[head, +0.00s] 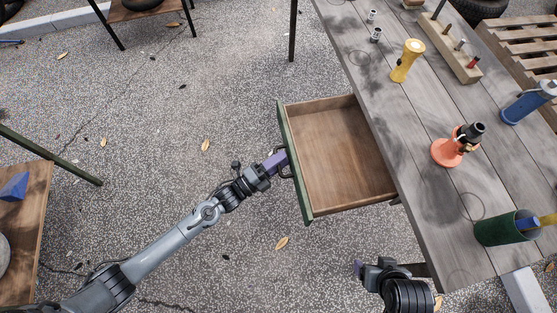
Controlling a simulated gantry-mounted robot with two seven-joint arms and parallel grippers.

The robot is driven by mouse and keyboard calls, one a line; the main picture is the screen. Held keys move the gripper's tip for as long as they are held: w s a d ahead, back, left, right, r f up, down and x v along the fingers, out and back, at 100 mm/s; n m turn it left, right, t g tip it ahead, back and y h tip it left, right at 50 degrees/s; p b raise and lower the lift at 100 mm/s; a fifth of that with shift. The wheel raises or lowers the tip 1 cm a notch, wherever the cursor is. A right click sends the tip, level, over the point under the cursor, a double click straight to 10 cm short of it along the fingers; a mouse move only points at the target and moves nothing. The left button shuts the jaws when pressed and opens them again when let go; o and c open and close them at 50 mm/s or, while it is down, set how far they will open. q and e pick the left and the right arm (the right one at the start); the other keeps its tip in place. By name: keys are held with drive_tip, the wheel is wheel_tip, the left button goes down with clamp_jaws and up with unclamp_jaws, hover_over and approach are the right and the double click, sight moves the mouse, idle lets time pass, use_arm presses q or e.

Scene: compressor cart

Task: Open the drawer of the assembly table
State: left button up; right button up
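The assembly table (425,130) has a grey plank top and runs down the right side of the head view. Its drawer (335,155) sticks out well to the left from under the top. The drawer is empty, with a brown wooden inside and a green front (292,160). A dark handle (285,165) is on that front. My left gripper (277,162) is at the handle, with its purple fingers around or against it; whether they are closed is too small to tell. My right gripper (358,268) is at the bottom, partly hidden by its own wrist.
A pallet (525,45) lies at upper right. Open pavement (190,130) lies left of the drawer.

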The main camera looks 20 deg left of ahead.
use_arm(q)
drive_tip(key=shift+s, duration=0.1)
drive_tip(key=p+v, duration=0.2)
drive_tip(key=v, duration=0.8)
drive_tip(key=shift+s+a, duration=0.25)
